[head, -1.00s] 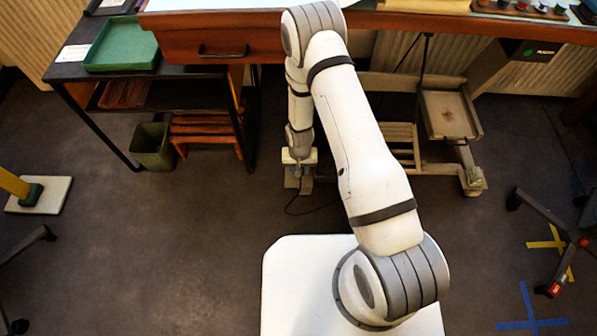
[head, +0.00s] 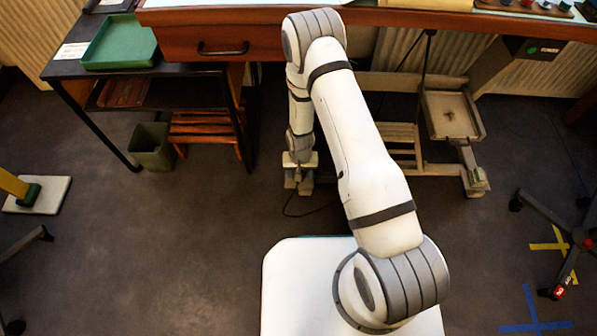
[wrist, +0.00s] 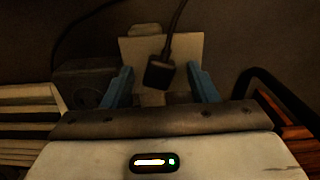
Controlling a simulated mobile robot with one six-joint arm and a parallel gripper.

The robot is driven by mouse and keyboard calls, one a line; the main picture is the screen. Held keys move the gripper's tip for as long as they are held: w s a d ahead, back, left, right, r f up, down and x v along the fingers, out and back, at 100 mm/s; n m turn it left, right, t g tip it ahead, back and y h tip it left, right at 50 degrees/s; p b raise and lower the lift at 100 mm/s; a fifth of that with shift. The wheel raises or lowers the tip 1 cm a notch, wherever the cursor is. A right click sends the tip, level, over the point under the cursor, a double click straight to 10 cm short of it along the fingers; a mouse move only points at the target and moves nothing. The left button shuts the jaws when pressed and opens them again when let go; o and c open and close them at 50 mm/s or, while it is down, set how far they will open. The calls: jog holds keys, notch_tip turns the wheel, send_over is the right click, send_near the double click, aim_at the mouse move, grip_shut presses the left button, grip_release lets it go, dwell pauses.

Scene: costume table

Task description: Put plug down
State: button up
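A black plug (wrist: 160,73) shows in the wrist view between and beyond the two blue fingers of my gripper (wrist: 162,88). Its dark cable runs up and out of the picture. Gaps show between the plug and both fingers, so my gripper is open. A pale flat piece (wrist: 190,52) lies behind the plug; I cannot tell whether they touch. In the head view my gripper (head: 298,187) points down low beneath the desk front, close to the floor. A thin dark cable (head: 305,214) lies on the floor beside it. The plug cannot be made out there.
A dark block with a round socket-like face (wrist: 88,88) stands left of the fingers. A wooden desk (head: 225,38) overhangs the arm. A green bin (head: 151,146) and orange slatted stand (head: 205,135) are left; a metal-framed stand (head: 450,115) is right. Floor in front is clear.

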jog(key=shift+r, duration=0.15)
jog(key=s+d+r+p, duration=0.1)
jog(key=d+r+p, duration=0.25)
jog(key=r, duration=1.45)
jog(key=s+d+r+p, duration=0.15)
jog(key=d+r, duration=0.25)
jog(key=r, duration=1.5)
jog(key=s+d+r, duration=0.3)
jog(key=s+r, duration=0.4)
jog(key=s+d+r+t, duration=0.1)
jog(key=s+d+r, duration=0.2)
jog(key=s+r, duration=0.5)
jog(key=shift+p, duration=0.4)
